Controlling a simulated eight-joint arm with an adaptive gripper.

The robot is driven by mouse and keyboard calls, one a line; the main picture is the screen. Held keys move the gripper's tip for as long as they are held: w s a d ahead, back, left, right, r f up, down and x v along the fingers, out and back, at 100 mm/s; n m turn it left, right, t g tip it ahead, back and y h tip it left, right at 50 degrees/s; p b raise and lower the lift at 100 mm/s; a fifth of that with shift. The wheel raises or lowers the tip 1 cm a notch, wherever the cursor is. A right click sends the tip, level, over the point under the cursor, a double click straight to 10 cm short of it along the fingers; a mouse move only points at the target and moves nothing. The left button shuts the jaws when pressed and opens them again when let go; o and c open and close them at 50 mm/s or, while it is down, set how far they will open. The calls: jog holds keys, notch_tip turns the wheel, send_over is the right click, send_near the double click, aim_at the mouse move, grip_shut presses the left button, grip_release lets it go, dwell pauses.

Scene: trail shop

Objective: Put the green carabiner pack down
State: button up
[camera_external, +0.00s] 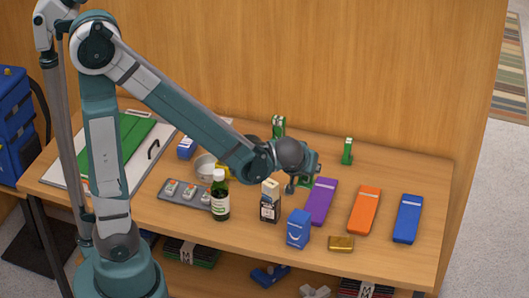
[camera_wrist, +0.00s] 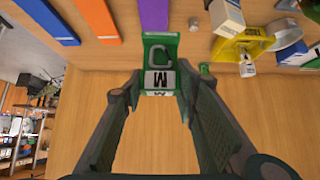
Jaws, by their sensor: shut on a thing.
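The green carabiner pack (camera_wrist: 161,58) is between my fingertips in the wrist view, with a white C-shaped mark and a white label with dark letters facing the camera. My gripper (camera_wrist: 160,84) is shut on it. In the external view my gripper (camera_external: 304,180) is over the middle of the table, just behind the purple case (camera_external: 322,202), and only a little green of the pack (camera_external: 305,182) shows. I cannot tell whether the pack touches the table.
An orange case (camera_external: 365,209) and a blue case (camera_external: 408,219) lie right of the purple one. A carton (camera_external: 270,207), blue box (camera_external: 299,229) and bottle (camera_external: 220,198) stand in front. Bare wood lies at back right.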

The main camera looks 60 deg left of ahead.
notch_tip(320, 180, up, 3)
jog(key=p, duration=0.1)
send_over(299, 216)
jog(key=shift+w+f, duration=0.1)
jog(key=shift+f, duration=0.05)
jog(key=shift+f, duration=0.1)
notch_tip(299, 216, down, 6)
dwell(0.8)
jog(key=shift+f, duration=0.2)
jog(key=shift+f+b, duration=0.45)
jog(key=shift+f, duration=1.3)
jog(key=shift+f, duration=0.15)
jog(key=o, duration=1.2)
jog(key=shift+r, duration=0.25)
